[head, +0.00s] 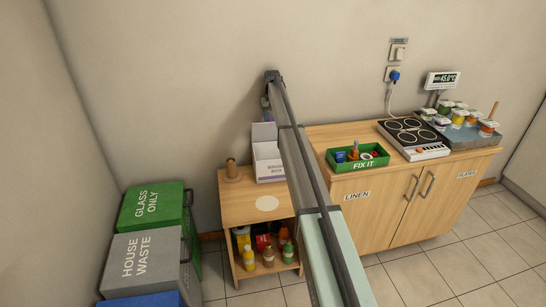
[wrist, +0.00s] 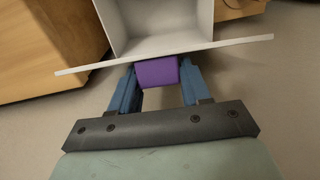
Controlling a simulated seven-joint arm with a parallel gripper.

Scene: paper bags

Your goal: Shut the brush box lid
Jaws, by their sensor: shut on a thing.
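The white brush box (head: 269,171) stands on the small wooden shelf unit, with small purplish lettering on its front. Its lid (head: 264,132) stands up at the back, so the box is open. In the wrist view I look into the pale box (wrist: 156,25), and the lid (wrist: 225,46) shows nearly edge-on as a thin white strip. My gripper (wrist: 158,78) has its blue fingers on both sides of a purple tab (wrist: 157,73) at the lid and is shut on it. In the head view my arm hides most of the gripper above the lid.
A wooden spool (head: 232,170) stands left of the box. Bottles fill the shelf below. A green FIX IT tray (head: 359,166) and a hotplate (head: 413,139) are on the cabinet at right. Bins (head: 151,207) stand at left. The wall is close behind the box.

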